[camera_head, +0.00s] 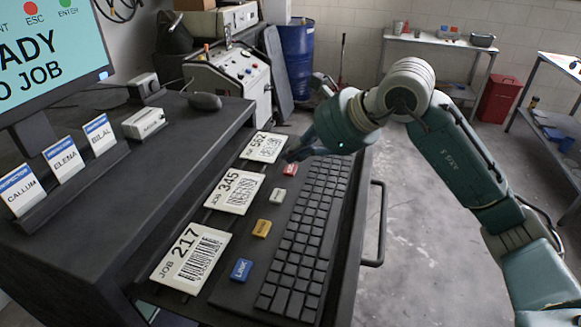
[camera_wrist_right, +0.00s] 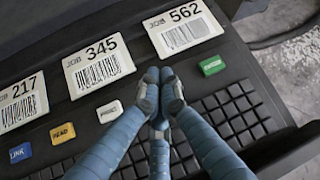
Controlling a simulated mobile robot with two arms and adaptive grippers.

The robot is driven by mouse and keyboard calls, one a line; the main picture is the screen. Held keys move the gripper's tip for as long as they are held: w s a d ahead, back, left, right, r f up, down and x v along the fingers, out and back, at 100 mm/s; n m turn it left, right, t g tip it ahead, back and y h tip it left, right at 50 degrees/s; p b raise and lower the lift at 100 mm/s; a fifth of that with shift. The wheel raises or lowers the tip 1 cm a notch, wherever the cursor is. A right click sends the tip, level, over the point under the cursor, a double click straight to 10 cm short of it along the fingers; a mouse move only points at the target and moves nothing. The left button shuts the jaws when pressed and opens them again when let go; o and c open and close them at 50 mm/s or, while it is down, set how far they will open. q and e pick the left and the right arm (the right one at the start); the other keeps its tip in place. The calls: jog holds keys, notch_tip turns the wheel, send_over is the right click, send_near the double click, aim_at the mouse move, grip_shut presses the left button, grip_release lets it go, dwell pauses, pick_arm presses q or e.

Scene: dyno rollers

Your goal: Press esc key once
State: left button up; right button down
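The red key (camera_head: 290,169), its label too small to read, sits beside the keyboard in a row of coloured keys. The monitor (camera_head: 50,55) shows a red dot marked ESC. My right gripper (camera_head: 291,155) has its fingers together and points down just beyond the red key in the head view. In the right wrist view the blue fingertips (camera_wrist_right: 161,82) meet between the white PRINT key (camera_wrist_right: 110,111) and the green key (camera_wrist_right: 212,66), and the red key is hidden behind them. I cannot tell if they touch it. My left gripper is not in view.
Near the fingers are the black keyboard (camera_head: 307,235), yellow key (camera_head: 262,228), blue LINK key (camera_head: 241,269) and job cards 217 (camera_head: 190,258), 345 (camera_head: 234,191) and 562 (camera_wrist_right: 185,29). A mouse (camera_head: 205,102) lies on the upper shelf. A handle (camera_head: 380,225) sticks out at the right.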

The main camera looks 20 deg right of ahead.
aim_at(293, 169)
jog(key=shift+r+p, duration=1.6)
jog(key=shift+r, duration=0.85)
